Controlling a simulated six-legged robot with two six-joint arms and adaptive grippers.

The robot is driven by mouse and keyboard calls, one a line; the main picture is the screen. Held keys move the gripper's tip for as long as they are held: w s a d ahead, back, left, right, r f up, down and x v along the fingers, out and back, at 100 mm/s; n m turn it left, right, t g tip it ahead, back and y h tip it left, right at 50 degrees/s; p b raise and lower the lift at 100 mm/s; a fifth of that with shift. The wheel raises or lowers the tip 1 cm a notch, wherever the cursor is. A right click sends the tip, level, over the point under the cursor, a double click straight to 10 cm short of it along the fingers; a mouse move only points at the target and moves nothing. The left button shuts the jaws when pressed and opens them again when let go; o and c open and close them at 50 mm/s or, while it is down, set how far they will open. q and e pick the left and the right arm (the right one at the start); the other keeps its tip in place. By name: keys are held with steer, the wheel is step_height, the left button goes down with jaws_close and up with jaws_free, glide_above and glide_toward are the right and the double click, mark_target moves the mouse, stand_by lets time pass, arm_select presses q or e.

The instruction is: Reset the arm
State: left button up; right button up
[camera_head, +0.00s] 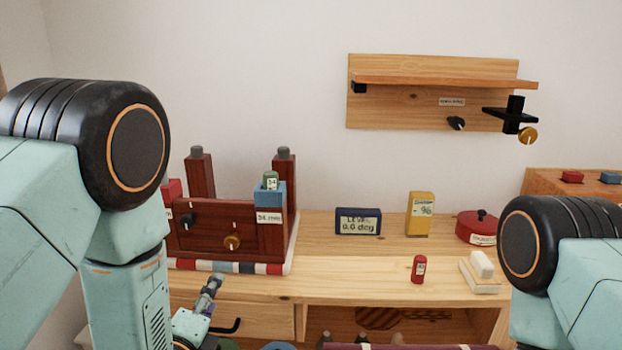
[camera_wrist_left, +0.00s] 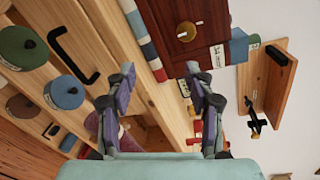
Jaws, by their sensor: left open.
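My left gripper (camera_head: 207,300) shows at the bottom left of the head view, in front of the wooden desk's drawer and below the dark red brace stand (camera_head: 215,226). In the left wrist view its two fingers (camera_wrist_left: 160,84) stand wide apart with nothing between them. It is open and empty, and its wrist is partly hidden by the frame edge. My left arm fills the left side of the head view. My right arm's elbow shows at the right edge, and its gripper is out of view.
The desk top (camera_head: 350,275) holds a level display (camera_head: 358,221), a yellow box (camera_head: 419,213), a small red cylinder (camera_head: 418,269), a red pot (camera_head: 476,228) and a white block (camera_head: 481,264). A black drawer handle (camera_wrist_left: 73,58) and round lidded containers (camera_wrist_left: 22,48) lie beyond the fingers.

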arm_select(q)
steer(key=s+a+f+n+g, duration=0.2)
steer(key=s+f+n+g, duration=0.6)
steer(key=s+f+n, duration=0.55)
steer(key=s+f+n+g, duration=0.4)
steer(key=s+f, duration=0.1)
steer(key=s, duration=0.5)
steer(key=s+a+f+n+g, duration=0.1)
steer(key=s+f+n+g, duration=0.3)
steer(key=s, duration=0.7)
steer(key=shift+s+f+n, duration=0.3)
steer(key=shift+f+n, duration=0.35)
steer(key=shift+f, duration=0.05)
